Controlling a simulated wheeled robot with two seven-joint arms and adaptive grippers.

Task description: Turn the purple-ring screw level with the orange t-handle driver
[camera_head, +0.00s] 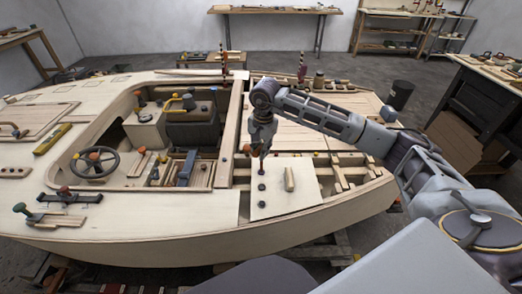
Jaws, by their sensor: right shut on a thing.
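My right gripper (262,140) points down over the pale plywood panel (285,204) at the right of the hull's middle. It is shut on the orange t-handle driver (262,158), which is small here and mostly hidden by the fingers. The driver hangs roughly upright over a row of dark screw heads. The middle screw (262,187) and the near screw (261,203) show clearly. I cannot make out which screw has the purple ring, nor whether the driver tip touches a screw. My left gripper is not in view.
A small wooden block (289,179) stands on the panel, right of the screws. Open framing (345,172) lies to the right. A cockpit with a steering wheel (95,163) is at the left. The bare near deck (180,212) is clear.

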